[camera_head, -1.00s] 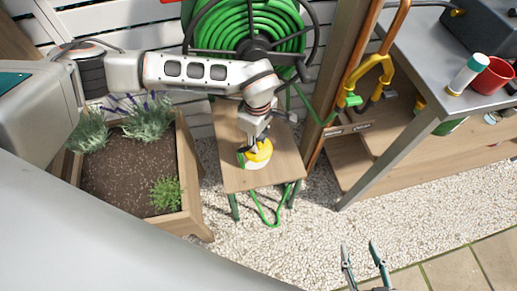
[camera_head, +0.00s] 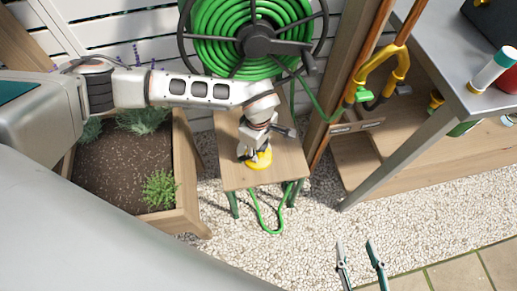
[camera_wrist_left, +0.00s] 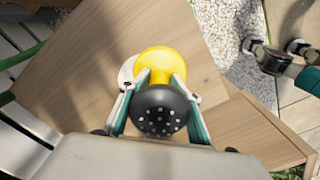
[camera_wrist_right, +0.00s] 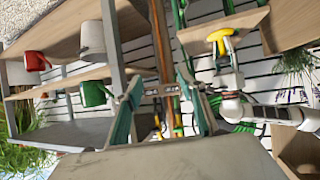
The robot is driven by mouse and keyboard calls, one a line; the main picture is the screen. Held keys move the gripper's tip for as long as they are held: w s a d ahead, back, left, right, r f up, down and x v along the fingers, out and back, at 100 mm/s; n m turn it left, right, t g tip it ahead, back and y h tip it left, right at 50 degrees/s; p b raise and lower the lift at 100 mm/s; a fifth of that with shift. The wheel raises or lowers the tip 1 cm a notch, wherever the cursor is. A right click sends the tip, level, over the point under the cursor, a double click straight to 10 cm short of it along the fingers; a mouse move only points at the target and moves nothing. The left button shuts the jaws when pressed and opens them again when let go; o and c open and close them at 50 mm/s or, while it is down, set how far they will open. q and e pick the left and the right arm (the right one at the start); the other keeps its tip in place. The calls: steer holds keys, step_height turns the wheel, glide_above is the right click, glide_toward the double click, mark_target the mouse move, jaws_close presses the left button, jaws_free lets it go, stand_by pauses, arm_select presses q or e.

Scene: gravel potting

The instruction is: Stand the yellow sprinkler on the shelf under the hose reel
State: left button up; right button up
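The yellow sprinkler (camera_head: 262,160) with a black perforated head (camera_wrist_left: 160,111) is at the front middle of the small wooden shelf (camera_head: 285,165) under the hose reel (camera_head: 254,38). My left gripper (camera_head: 256,152) reaches down over it. In the left wrist view its fingers (camera_wrist_left: 157,85) are on both sides of the sprinkler and look shut on it. A white round patch (camera_wrist_left: 127,70) shows partly behind the yellow base. In the right wrist view the base (camera_wrist_right: 220,35) is at the shelf surface; contact is hard to confirm. My right gripper (camera_head: 358,262) is open and empty over the gravel.
A wooden planter (camera_head: 188,180) with plants stands left of the shelf. A wooden post, a yellow-handled tool (camera_head: 385,75) and a metal-topped bench (camera_head: 440,75) are to the right. A green hose (camera_head: 270,225) hangs below the shelf. The gravel in front is clear.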

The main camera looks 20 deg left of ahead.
arm_select(q)
steer(key=o, duration=0.4)
